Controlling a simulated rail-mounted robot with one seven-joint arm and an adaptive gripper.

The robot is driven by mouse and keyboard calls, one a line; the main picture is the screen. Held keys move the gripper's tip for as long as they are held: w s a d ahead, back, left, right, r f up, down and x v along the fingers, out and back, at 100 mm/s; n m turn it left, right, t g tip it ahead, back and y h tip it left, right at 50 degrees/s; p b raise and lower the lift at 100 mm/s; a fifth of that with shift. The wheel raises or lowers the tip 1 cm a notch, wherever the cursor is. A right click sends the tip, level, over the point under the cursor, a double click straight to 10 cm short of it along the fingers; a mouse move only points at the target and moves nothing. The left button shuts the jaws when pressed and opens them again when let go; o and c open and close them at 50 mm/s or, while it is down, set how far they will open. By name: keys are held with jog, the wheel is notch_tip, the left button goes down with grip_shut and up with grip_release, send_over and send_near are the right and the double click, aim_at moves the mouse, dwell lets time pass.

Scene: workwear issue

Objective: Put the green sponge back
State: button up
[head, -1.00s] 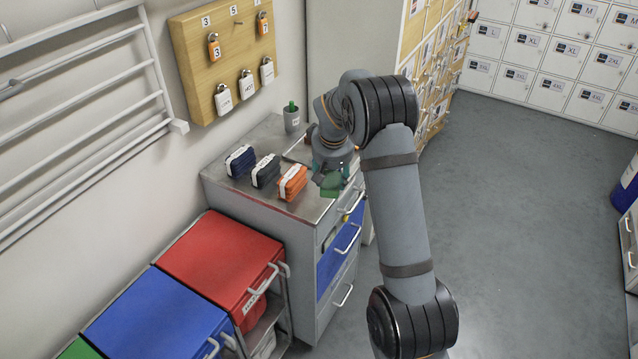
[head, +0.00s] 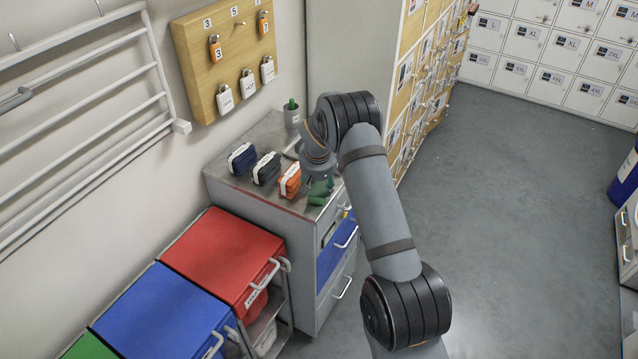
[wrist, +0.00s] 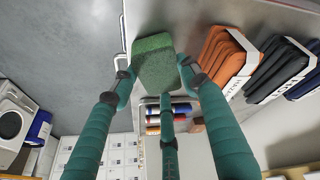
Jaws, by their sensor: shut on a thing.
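My gripper (wrist: 160,77) is shut on the green sponge (wrist: 153,62), which sits between its teal fingers in the wrist view. In the head view the sponge (head: 320,193) shows at the right front edge of the grey cabinet's metal top (head: 255,193), just right of the orange folded bundle. My arm partly hides the gripper there. I cannot tell whether the sponge touches the top.
Orange (head: 290,181), dark grey (head: 266,168) and navy (head: 241,158) banded bundles stand in a row on the top. Red (head: 222,262) and blue (head: 162,312) lidded bins stand in front.

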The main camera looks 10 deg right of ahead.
jog(key=shift+f, duration=0.2)
jog(key=o, duration=1.1)
jog(key=shift+r, duration=0.1)
jog(key=shift+r, duration=0.2)
jog(key=b+v, duration=0.2)
jog(key=v, duration=1)
jog(key=shift+b, duration=0.3)
jog(key=shift+f, duration=0.1)
